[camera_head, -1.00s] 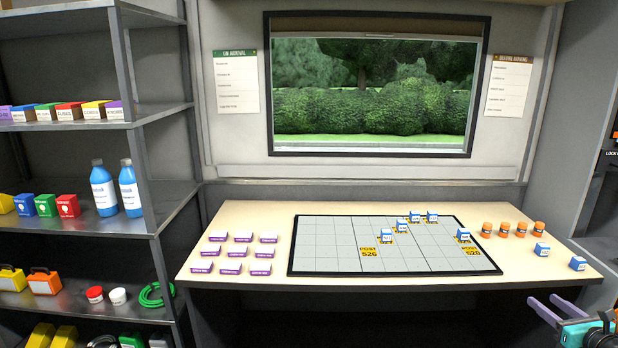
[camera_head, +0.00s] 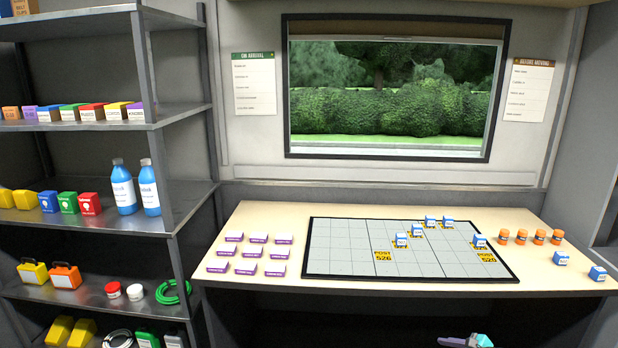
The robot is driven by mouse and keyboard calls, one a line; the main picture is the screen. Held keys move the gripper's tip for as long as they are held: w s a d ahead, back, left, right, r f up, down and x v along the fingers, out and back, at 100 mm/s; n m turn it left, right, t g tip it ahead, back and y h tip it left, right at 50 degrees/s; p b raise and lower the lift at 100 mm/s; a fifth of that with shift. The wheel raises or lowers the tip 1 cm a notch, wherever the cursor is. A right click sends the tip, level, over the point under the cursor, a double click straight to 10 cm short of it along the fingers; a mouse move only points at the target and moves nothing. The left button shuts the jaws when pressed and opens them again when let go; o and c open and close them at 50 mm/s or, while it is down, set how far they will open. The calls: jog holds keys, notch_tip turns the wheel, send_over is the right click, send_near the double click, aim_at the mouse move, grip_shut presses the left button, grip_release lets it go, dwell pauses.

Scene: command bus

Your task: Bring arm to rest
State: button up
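My gripper (camera_head: 464,342) shows only in part at the bottom edge of the head view, below and in front of the table. A purple finger and a teal part are in sight; the rest of the arm is out of the frame. The gap between the fingers does not show, and I see nothing held. It is apart from the table and the things on it.
A light table (camera_head: 240,225) bears a gridded board (camera_head: 340,262) with several blue-and-white blocks, purple-and-white blocks at left, and orange jars (camera_head: 521,237) at right. Metal shelves (camera_head: 110,225) with bottles and boxes stand at left. Under the table is dark.

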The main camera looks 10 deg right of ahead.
jog(key=s+a+f+n+g+y, duration=0.1)
jog(key=s+a+f+n+g, duration=0.2)
jog(key=a+f, duration=0.45)
jog(key=a+f+n+g+y+p, duration=0.15)
jog(key=a+f+n, duration=0.3)
jog(key=a, duration=0.65)
jog(key=s+a+f+n+g, duration=0.2)
jog(key=a+f+n+g, duration=0.25)
jog(key=a, duration=0.45)
jog(key=s+a+f+n+g+h, duration=0.1)
jog(key=s+a+f+n+g, duration=0.1)
jog(key=s+a+f+n, duration=0.1)
jog(key=s+a+f+n+g+h+p, duration=0.1)
jog(key=s+a+n, duration=0.4)
jog(key=s, duration=0.5)
jog(key=s+a+f+n+g+h, duration=0.3)
jog(key=s+a+f+n, duration=0.1)
jog(key=s+n, duration=0.3)
jog(key=shift+s+f+n+g, duration=0.2)
jog(key=shift+f+n+g, duration=0.1)
jog(key=shift+f+n, duration=0.1)
